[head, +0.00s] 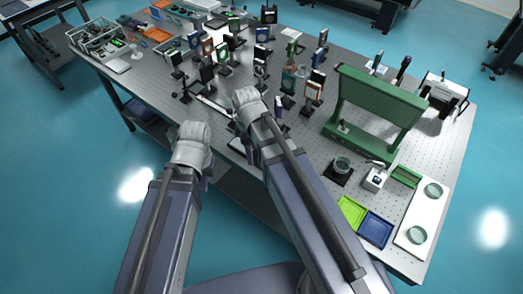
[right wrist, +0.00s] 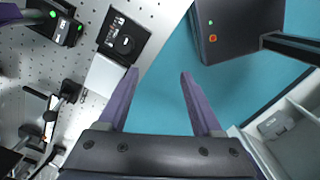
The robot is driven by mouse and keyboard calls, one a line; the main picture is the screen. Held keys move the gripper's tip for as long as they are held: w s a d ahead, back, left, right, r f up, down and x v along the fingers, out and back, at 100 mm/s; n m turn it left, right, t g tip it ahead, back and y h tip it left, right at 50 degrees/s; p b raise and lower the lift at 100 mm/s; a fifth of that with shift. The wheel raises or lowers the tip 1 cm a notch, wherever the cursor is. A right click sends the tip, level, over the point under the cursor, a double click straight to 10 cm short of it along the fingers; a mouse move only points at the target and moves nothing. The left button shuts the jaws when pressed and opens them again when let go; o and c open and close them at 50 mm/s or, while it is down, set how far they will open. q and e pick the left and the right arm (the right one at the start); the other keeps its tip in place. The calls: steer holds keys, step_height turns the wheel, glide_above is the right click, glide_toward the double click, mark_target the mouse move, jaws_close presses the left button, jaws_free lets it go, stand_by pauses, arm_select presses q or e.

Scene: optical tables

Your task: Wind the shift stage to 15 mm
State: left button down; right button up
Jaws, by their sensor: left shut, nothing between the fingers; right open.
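I cannot pick out the shift stage with certainty; no scale or millimetre reading is legible. In the right wrist view a black square device with a round dark feature (right wrist: 123,36) sits at the table edge, beside a plain white block (right wrist: 104,75). My right gripper (right wrist: 160,74) is open and empty, its fingertips over the table edge and the blue floor. In the head view its wrist (head: 248,99) hides its fingers. My left gripper (head: 207,180) is shut and empty, off the table's front edge, mostly hidden behind its own wrist.
Several optic mounts (head: 289,82) crowd the perforated table (head: 300,140). A green frame (head: 378,105) stands on the right, with a lime tray (head: 351,211) and a blue tray (head: 375,229) in front. A black box with lights (right wrist: 238,28) shows in the right wrist view.

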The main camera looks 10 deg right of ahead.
steer(key=w+d+n, duration=0.4)
steer(key=n, duration=0.1)
steer(key=shift+w+d+n, duration=0.2)
steer(key=shift+w+n, duration=0.1)
steer(key=shift+w, duration=0.05)
step_height(320, 180, down, 8)
steer(key=b, duration=0.7)
steer(key=shift+r+b, duration=0.1)
steer(key=shift+b, duration=0.3)
steer(key=shift+c, duration=0.4)
jaws_close()
